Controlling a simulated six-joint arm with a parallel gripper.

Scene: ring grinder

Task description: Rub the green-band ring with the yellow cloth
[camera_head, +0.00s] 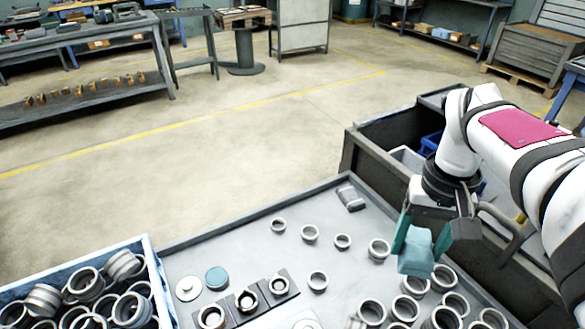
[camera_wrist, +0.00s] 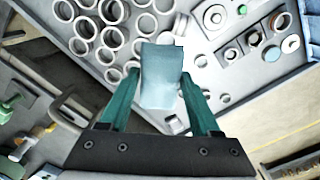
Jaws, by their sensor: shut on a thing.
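My gripper (camera_head: 418,240) hangs above the right part of the grey work table. Its teal fingers are shut on a pale blue, cloth-like block (camera_head: 416,262), which also shows between the fingers in the wrist view (camera_wrist: 160,75). The block is clear of the table in the head view. I see no yellow cloth in either view. Several plain metal rings (camera_head: 318,281) lie loose on the table. Three more rings sit in a dark holder (camera_head: 262,297) at the front centre. I cannot make out which ring has a green band.
A blue-edged crate (camera_head: 155,275) full of rings stands at the left. A grey block (camera_head: 350,198) lies at the table's back edge. A dark bin (camera_head: 376,155) stands behind my gripper.

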